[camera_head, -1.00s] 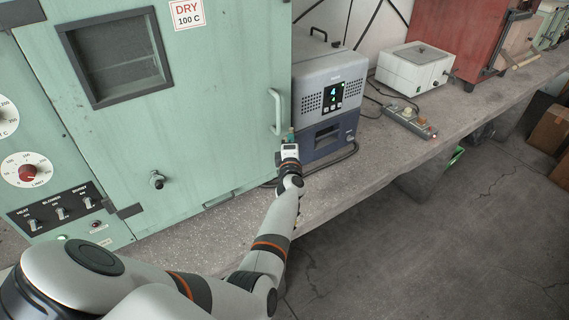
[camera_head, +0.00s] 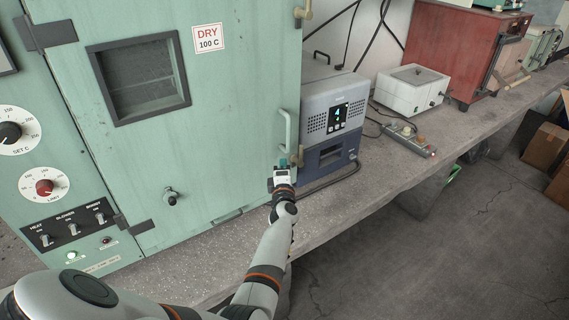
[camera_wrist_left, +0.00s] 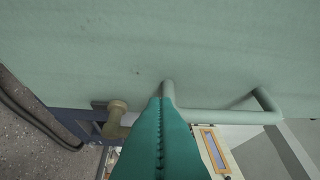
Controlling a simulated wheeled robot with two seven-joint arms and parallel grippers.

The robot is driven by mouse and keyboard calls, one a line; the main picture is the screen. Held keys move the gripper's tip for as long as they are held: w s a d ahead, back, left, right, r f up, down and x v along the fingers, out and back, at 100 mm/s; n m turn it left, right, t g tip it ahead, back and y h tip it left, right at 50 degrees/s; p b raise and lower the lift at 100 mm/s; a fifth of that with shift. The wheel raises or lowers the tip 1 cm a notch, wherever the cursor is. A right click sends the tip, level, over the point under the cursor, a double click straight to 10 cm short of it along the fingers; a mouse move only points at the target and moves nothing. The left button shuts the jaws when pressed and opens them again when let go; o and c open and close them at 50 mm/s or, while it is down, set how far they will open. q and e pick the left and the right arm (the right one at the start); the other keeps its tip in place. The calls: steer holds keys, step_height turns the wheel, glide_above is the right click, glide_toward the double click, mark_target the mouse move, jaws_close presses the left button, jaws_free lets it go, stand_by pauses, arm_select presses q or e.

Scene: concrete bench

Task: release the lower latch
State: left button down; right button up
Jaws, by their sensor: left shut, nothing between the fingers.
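The lower latch (camera_wrist_left: 115,117) shows in the left wrist view as a brass-coloured knob and bent arm at the edge of the pale green cabinet door (camera_head: 215,140). My left gripper (camera_head: 283,163) is at the door's lower right edge, just below the bar handle (camera_head: 287,132). Its teal fingers (camera_wrist_left: 163,125) are shut and empty. In the wrist view the fingers lie between the latch and the near end of the handle, overlapping part of the latch; I cannot tell whether they touch it. My right gripper is out of view.
An upper latch (camera_head: 303,10) sits higher on the door edge. A grey-blue device (camera_head: 333,120) stands close to the right of the door. The bench's front edge (camera_head: 385,195) is clear.

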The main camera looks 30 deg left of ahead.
arm_select(q)
steer(key=d+p+v, duration=0.1)
steer(key=p+v, duration=0.2)
steer(key=v, duration=0.5)
steer(key=shift+w, duration=0.3)
steer(key=shift+s+a+r, duration=0.1)
steer(key=shift+s, duration=0.05)
